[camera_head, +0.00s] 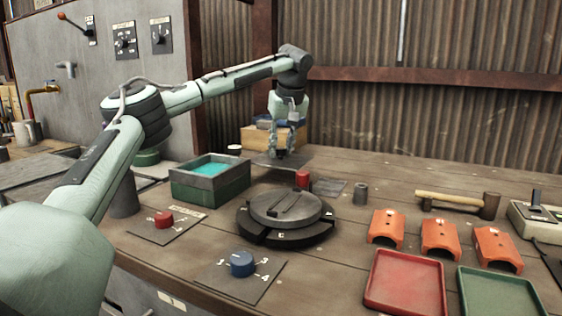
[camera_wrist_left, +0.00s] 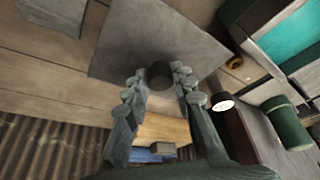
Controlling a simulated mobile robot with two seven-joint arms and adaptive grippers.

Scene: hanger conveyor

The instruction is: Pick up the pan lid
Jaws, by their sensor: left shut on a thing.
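The pan lid (camera_head: 268,160) is a thin, flat grey square plate with a dark knob. My right gripper is not in view.
A green box with teal contents (camera_head: 210,180) stands left of the lid. A wooden box (camera_head: 262,138) is behind it. Orange blocks (camera_head: 440,236) and a red tray (camera_head: 405,285) are at right.

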